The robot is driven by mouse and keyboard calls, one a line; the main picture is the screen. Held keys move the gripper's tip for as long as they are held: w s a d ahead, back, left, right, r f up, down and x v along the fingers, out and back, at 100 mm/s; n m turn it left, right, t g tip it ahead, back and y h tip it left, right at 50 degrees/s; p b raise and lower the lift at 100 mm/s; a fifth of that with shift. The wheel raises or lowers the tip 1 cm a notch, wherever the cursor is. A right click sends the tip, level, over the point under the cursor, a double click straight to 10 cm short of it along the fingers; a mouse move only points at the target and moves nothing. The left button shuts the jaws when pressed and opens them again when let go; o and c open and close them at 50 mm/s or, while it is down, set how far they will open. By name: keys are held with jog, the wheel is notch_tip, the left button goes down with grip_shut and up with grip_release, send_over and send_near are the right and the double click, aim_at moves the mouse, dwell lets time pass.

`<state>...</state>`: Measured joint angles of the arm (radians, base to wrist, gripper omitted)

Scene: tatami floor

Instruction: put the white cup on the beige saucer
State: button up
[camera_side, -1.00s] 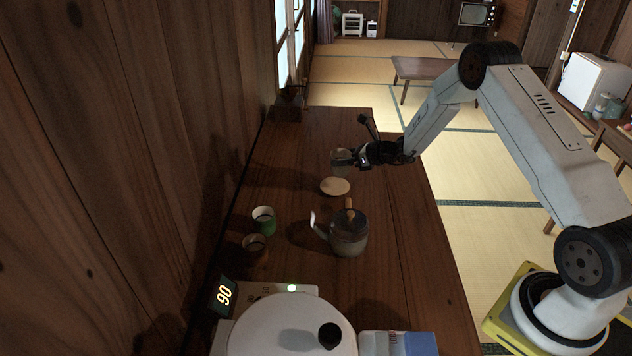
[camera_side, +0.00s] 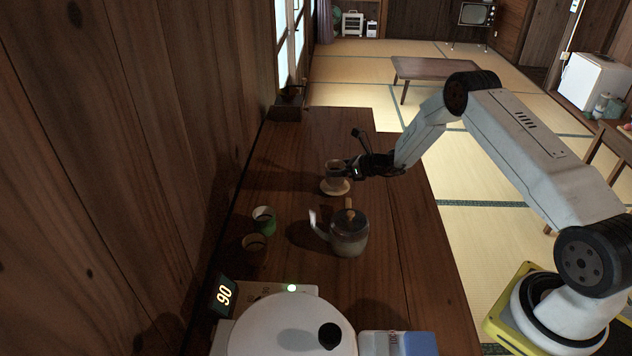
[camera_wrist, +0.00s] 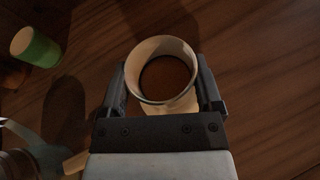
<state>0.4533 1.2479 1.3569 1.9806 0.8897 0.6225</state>
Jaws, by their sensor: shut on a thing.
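The white cup (camera_side: 332,171) is upright between the jaws of my gripper (camera_side: 350,170), looking dim in the side view. The wrist view shows the pale rim of the cup (camera_wrist: 164,44) with a jaw at each side of it. My gripper (camera_wrist: 160,70) is shut on the cup. The beige saucer (camera_side: 336,190) lies on the wooden table directly under the cup. In the wrist view only a pale part of the saucer (camera_wrist: 184,105) shows beneath the cup. I cannot tell whether the cup's base touches the saucer or hangs just above it.
A teapot (camera_side: 348,233) with a wooden handle stands in front of the saucer. A green cup (camera_side: 264,222) and a brown cup (camera_side: 254,245) stand to the left, near the wall. A round white appliance (camera_side: 290,325) fills the table's near end.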

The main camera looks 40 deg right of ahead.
jog(key=shift+f, duration=0.3)
jog(key=shift+f, duration=0.1)
jog(key=o, duration=1.2)
jog(key=shift+f, duration=0.1)
jog(key=shift+c, duration=0.2)
jog(key=shift+s+d+r, duration=0.1)
jog(key=shift+r, duration=0.1)
jog(key=shift+s+d+r, duration=0.25)
jog(key=shift+s, duration=0.25)
jog(key=v, duration=1)
jog(key=shift+s, duration=0.25)
jog(key=shift+d, duration=0.1)
